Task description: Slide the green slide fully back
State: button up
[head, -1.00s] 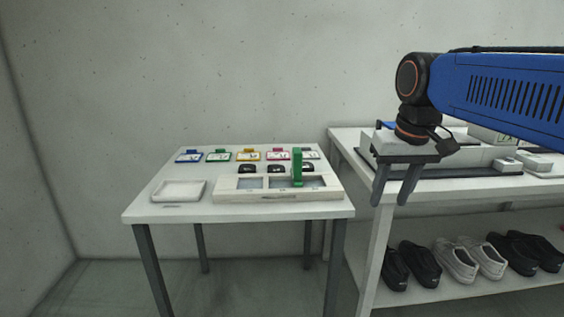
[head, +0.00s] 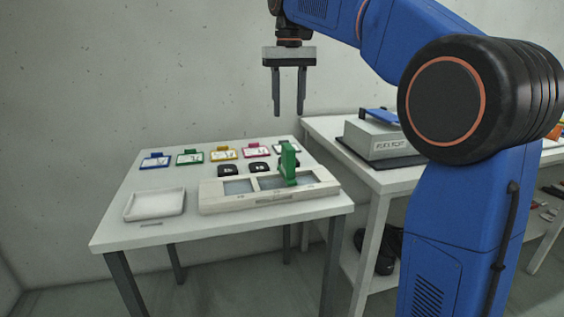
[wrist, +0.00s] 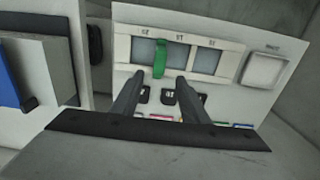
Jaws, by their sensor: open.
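The green slide (head: 289,163) stands upright on the pale frame (head: 215,206) on the white table, toward the frame's right part in the head view. My gripper (head: 289,112) is open and empty, pointing down, in the air above the table's back edge and apart from the slide. Both fingers (wrist: 161,78) show in the wrist view.
A white tray (head: 155,204) sits left of the frame. Black pieces (head: 228,170) and several coloured cards (head: 190,157) lie behind it. A second table (head: 318,128) stands at the right with a grey box (head: 375,138) on it. The air around my gripper is free.

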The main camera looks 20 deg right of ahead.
aim_at(288, 162)
notch_tip(288, 162, down, 17)
jog(key=shift+f, duration=0.1)
dwell(0.5)
jog(key=shift+c, duration=0.3)
grip_shut()
